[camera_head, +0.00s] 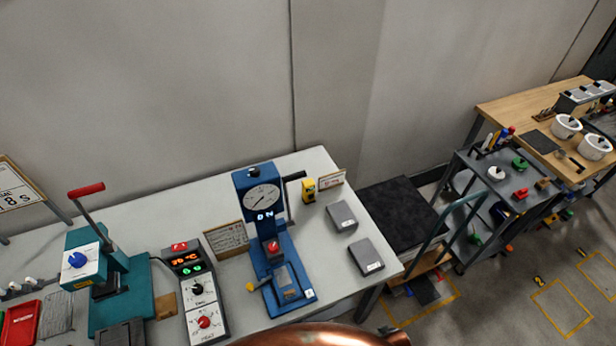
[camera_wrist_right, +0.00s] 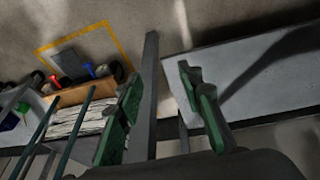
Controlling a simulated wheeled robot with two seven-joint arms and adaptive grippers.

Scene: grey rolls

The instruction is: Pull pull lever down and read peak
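The blue tester (camera_head: 270,240) stands upright on the white bench, with a round dial (camera_head: 262,198) on its head. Its small display (camera_head: 264,215) shows what looks like "0 N". A lever with a black grip (camera_head: 294,176) sticks out at the right of the tester's head, roughly level. A red knob and a small clamp sit low on the tester. My right gripper (camera_wrist_right: 160,80) shows in the right wrist view with its green fingers apart and nothing seen held. A grey post (camera_wrist_right: 146,95) appears between or behind the fingers. The head view shows neither gripper.
A teal press (camera_head: 105,275) with a red-handled lever stands at the left, beside a control box (camera_head: 197,295). Grey blocks (camera_head: 341,216) and a yellow device (camera_head: 308,190) lie right of the tester. A dark-topped cart (camera_head: 398,212) stands beyond the bench's right end.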

